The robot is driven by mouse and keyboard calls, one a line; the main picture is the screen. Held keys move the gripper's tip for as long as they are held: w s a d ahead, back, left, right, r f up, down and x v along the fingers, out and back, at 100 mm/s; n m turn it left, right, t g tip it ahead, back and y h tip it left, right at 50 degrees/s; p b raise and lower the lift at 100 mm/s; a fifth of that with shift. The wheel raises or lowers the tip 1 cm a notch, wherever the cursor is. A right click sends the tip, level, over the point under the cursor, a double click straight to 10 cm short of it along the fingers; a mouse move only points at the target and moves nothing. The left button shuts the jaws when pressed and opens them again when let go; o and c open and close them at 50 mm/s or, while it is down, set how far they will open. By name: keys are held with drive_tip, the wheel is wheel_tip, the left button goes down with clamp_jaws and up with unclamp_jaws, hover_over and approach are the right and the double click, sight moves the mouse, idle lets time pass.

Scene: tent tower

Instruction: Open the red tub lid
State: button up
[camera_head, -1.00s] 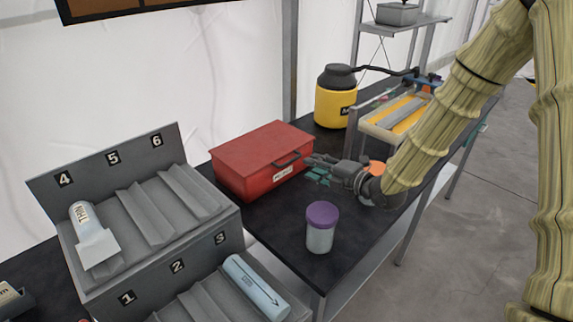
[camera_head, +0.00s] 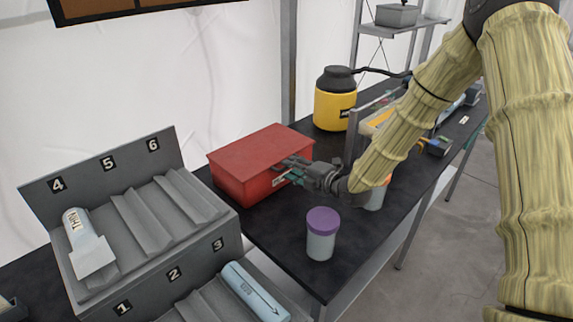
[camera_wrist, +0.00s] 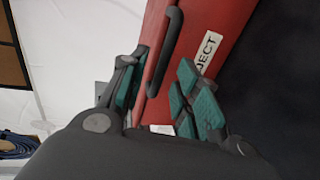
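The red tub (camera_head: 232,188) stands on the dark bench, its red lid (camera_head: 258,148) down flat. The tub also shows in the wrist view (camera_wrist: 222,28), with a dark handle (camera_wrist: 168,50) and a white label on its front. My gripper (camera_head: 290,170) is at the tub's front right, by the handle and lid edge, partly hiding them. In the wrist view my gripper (camera_wrist: 155,92) has its green-padded fingers apart, one on each side of the lid's front edge. Whether either finger touches the tub is unclear.
A purple-capped jar (camera_head: 321,234) stands on the bench in front of my gripper. A grey numbered rack (camera_head: 150,215) is at the left. A yellow container (camera_head: 335,103) stands behind the tub. An orange-and-white object (camera_head: 376,198) is partly hidden beside my arm.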

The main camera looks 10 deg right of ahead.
drive_tip(key=shift+p+x, duration=0.3)
drive_tip(key=shift+x, duration=1.1)
